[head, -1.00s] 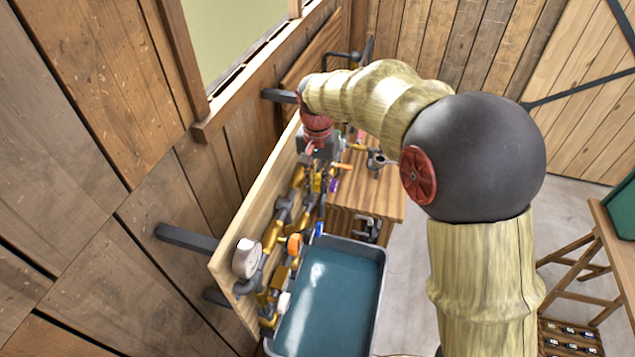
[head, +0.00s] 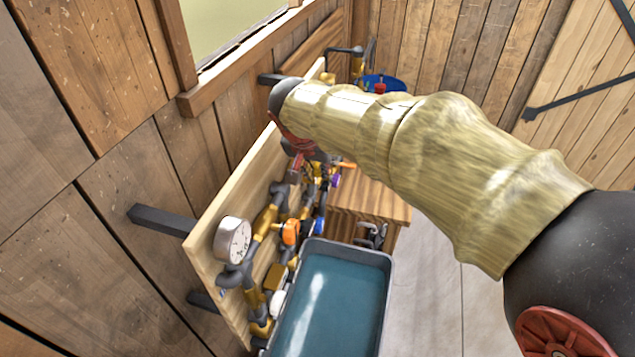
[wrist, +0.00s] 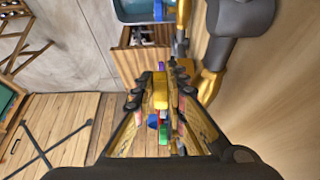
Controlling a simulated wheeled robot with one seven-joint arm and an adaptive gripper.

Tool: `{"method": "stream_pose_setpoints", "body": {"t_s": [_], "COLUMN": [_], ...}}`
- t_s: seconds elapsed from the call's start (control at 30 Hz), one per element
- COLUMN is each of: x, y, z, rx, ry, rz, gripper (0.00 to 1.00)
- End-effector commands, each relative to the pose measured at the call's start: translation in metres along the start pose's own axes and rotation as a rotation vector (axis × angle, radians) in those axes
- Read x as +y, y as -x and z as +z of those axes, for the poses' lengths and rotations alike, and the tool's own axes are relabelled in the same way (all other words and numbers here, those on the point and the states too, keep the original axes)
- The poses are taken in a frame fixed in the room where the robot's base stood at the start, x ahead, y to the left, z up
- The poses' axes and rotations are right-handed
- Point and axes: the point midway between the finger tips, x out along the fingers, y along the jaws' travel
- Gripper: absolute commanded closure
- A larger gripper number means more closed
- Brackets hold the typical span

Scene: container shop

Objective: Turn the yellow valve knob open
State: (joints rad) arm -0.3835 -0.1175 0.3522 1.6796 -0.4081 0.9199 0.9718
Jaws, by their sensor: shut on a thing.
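In the wrist view the yellow valve knob (wrist: 160,91) lies between the two dark fingertips of my gripper (wrist: 161,88), which is shut on it. Its turn angle is hard to tell. In the head view my gripper (head: 300,162) is at the far part of the pipe board (head: 207,236), largely covered by my arm, and I cannot make out the yellow knob there.
The board carries yellow and grey pipes, a round white gauge (head: 232,240) and an orange knob (head: 290,232). A grey tub of blue-green water (head: 335,300) stands below. A wooden bench (head: 370,205) and a blue bucket (head: 385,84) are behind.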

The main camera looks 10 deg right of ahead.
Motion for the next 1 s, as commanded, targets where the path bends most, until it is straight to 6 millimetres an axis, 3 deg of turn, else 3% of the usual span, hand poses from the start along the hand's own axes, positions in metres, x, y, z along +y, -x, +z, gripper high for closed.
{"method": "stream_pose_setpoints", "body": {"t_s": [0.4,1.0], "x": [-0.0008,-0.0004], "y": [-0.0055,-0.0026], "z": [0.0046,0.0030], "rx": [0.146,0.192], "ry": [0.000,0.000], "rz": [-0.003,-0.001], "gripper": [1.00,1.00]}}
